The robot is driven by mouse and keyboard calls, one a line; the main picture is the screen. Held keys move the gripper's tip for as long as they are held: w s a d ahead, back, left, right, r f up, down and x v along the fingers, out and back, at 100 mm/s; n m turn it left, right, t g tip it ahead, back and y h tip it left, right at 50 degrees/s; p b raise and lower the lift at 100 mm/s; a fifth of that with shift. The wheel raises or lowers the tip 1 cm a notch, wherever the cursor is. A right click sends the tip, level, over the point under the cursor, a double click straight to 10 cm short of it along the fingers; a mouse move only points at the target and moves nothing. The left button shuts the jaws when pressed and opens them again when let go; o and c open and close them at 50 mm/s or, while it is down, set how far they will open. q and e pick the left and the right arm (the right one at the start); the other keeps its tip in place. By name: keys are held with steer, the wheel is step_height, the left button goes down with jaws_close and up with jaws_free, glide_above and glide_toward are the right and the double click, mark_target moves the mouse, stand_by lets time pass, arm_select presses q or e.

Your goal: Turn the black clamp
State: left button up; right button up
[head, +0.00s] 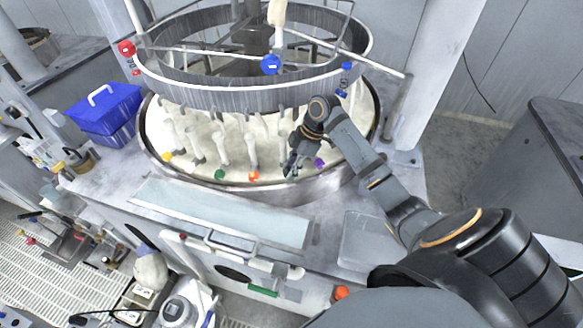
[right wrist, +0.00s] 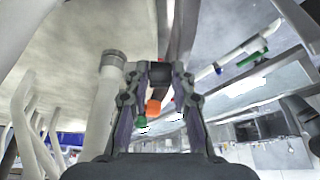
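The black clamp shows in the right wrist view as a black block-like end (right wrist: 160,73) between my right gripper's fingertips. The two fingers of my right gripper (right wrist: 160,80) are drawn in on either side of it and appear to touch it. In the head view my right gripper (head: 291,163) is low over the front right of the round platen basin (head: 215,176), between the orange-ended clamp (head: 253,175) and the purple-ended one (head: 319,163). There the gripper hides the black clamp. My left gripper is not in view.
Clamps with green (head: 220,174) and yellow (head: 167,157) ends stand left of the gripper. A grey ring (head: 220,97) with red and blue knobs is above the basin. A blue box (head: 104,110) sits at left. A pale flat panel (head: 220,212) lies in front.

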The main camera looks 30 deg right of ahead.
jaws_close()
steer(key=shift+d+f+t+y+b, duration=0.15)
steer(key=shift+t+y+b, duration=0.1)
steer(key=shift+y, duration=0.3)
steer(key=shift+d+f+t+y+b, duration=0.1)
steer(key=shift+d+t+y+b, duration=0.1)
steer(key=shift+y, duration=0.35)
steer(key=shift+s+f+t+y+b, duration=0.15)
steer(key=shift+t+y+b, duration=0.3)
steer(key=shift+y+b, duration=0.7)
steer(key=shift+y, duration=0.55)
steer(key=o, duration=0.6)
jaws_free()
steer(key=shift+d, duration=0.1)
